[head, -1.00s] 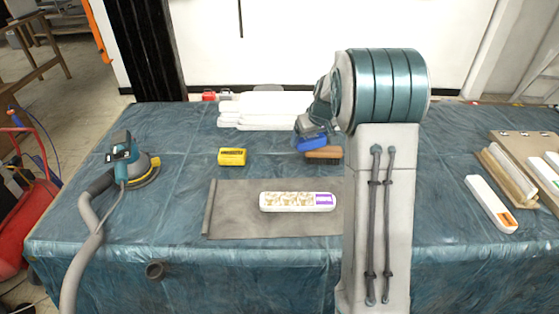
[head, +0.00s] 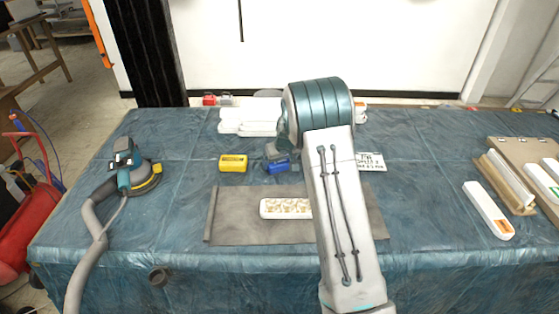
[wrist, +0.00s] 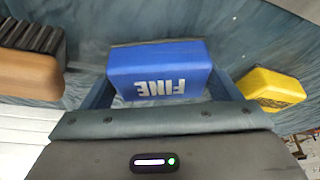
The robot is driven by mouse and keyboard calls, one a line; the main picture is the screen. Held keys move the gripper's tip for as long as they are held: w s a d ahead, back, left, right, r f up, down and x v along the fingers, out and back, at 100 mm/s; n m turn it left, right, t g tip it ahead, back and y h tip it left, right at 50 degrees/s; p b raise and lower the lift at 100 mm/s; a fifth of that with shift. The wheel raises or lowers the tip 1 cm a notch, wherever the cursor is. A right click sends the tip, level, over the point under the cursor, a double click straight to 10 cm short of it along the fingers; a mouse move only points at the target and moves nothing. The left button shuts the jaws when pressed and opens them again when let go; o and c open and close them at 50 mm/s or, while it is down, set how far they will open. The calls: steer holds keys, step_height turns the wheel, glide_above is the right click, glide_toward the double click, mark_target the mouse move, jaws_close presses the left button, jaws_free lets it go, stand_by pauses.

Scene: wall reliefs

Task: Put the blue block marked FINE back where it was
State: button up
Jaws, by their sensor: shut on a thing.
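The blue block (head: 279,166) is held by my gripper (head: 277,158), just right of the yellow block (head: 233,163) on the blue-draped table. In the wrist view the blue block (wrist: 160,66) sits between the two fingers of my gripper (wrist: 162,90), with FINE in white letters, upside down. The yellow block (wrist: 272,88) shows at the right there. The blue block is at or close to table height; I cannot tell whether it touches the cloth. My arm hides the area right of it in the head view.
A wooden-backed brush (wrist: 30,72) is left in the wrist view. A grey mat (head: 230,225) with a white relief piece (head: 285,208) lies in front. White pieces (head: 248,122) lie behind. A sander (head: 135,172) stands left, a lettered card (head: 370,161) right.

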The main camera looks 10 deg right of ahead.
steer(key=shift+f, duration=0.15)
steer(key=o, duration=0.9)
